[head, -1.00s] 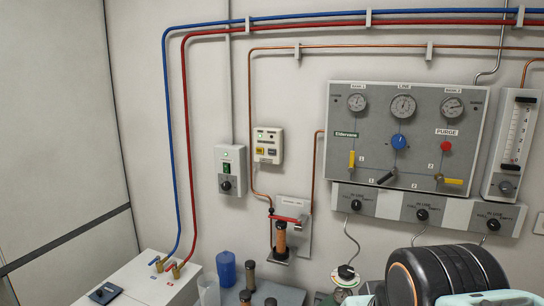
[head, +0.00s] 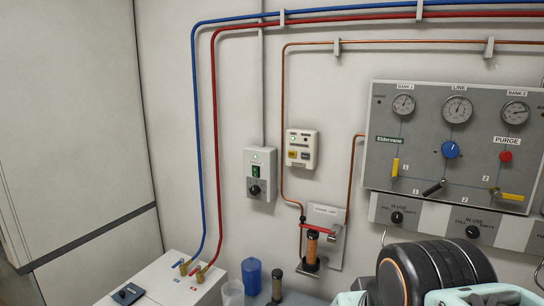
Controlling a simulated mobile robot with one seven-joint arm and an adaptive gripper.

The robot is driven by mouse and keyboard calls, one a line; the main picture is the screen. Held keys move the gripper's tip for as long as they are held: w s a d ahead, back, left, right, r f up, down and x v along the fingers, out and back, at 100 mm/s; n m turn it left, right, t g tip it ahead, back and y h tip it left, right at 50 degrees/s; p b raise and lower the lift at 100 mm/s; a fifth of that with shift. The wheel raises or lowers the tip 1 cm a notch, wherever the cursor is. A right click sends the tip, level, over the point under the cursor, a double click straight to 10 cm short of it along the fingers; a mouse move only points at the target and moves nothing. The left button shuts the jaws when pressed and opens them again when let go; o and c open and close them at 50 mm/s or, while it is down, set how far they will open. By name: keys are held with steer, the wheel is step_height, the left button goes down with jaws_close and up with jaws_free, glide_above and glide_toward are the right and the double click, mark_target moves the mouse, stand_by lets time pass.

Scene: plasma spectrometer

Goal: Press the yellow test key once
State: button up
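The yellow test key (head: 292,154) is a small button on the lower left of a cream alarm box (head: 302,136) on the wall, left of centre in the head view. A dark key (head: 305,156) sits right beside it. A small green light shows on the box; its lettering is too small to read. Part of my arm, black and pale teal, shows at the bottom right, well away from the box in the picture. My gripper is not in view.
A grey switch box (head: 260,158) with a dark knob hangs just left of the cream box. Copper pipe (head: 283,100) runs close by, down to a filter holder (head: 326,218). The large gauge panel (head: 380,125) is at right. A white cabinet (head: 165,272) stands below left.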

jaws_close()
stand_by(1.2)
